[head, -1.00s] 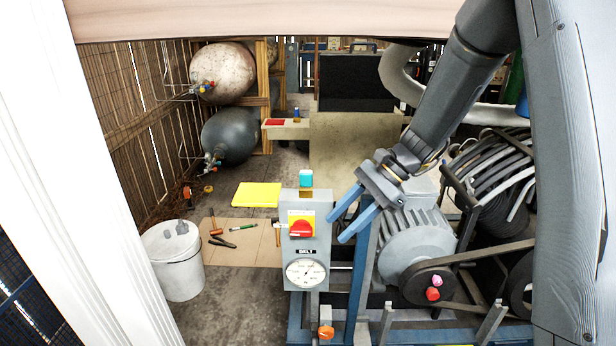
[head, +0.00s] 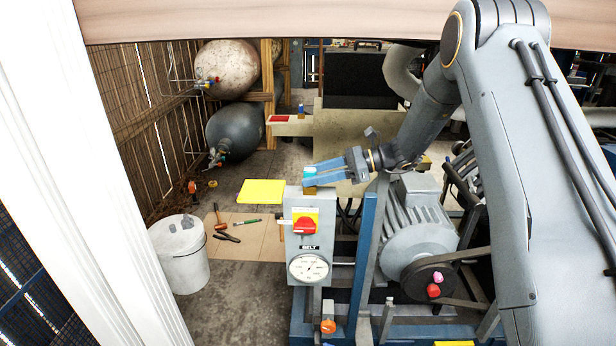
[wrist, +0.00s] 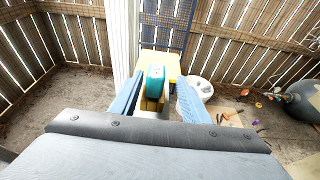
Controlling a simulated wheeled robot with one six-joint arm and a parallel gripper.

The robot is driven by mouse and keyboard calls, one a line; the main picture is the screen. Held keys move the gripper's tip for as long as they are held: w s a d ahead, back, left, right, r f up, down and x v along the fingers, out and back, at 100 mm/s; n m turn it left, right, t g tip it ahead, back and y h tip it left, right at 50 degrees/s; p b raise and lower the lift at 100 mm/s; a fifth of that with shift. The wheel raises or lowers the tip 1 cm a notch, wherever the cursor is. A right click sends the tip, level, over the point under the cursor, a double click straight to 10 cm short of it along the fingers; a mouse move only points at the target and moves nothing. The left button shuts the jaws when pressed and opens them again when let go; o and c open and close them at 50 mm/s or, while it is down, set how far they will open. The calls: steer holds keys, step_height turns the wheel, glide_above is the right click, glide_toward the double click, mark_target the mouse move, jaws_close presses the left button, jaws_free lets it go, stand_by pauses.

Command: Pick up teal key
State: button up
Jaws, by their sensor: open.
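The teal key (head: 309,173) stands on top of the grey control box (head: 296,211), on a small tan or brass base. It also shows in the wrist view (wrist: 155,80), upright with its yellowish base below. My gripper (head: 308,173) is open at the top of the box, its blue fingers pointing left. In the wrist view my gripper (wrist: 154,98) has one finger on each side of the key, with a gap visible on both sides. The near finger hides part of the key in the head view.
The box carries a red knob (head: 304,226) on a yellow plate and a gauge (head: 308,267). A blue post (head: 368,240) and a motor (head: 415,235) stand to its right. A white bucket (head: 180,254) and tools on cardboard (head: 262,244) lie on the floor left.

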mark_target(297, 192)
steer(key=a+p, duration=0.1)
steer(key=a, duration=0.1)
steer(key=a+p, duration=0.1)
steer(key=a, duration=0.1)
steer(key=shift+s+f, duration=0.2)
steer(key=shift+s, duration=0.2)
steer(key=shift+w+a+f, duration=0.1)
steer(key=shift+a+f, duration=0.15)
steer(key=shift+a, duration=0.25)
steer(key=shift+c, duration=0.4)
jaws_close()
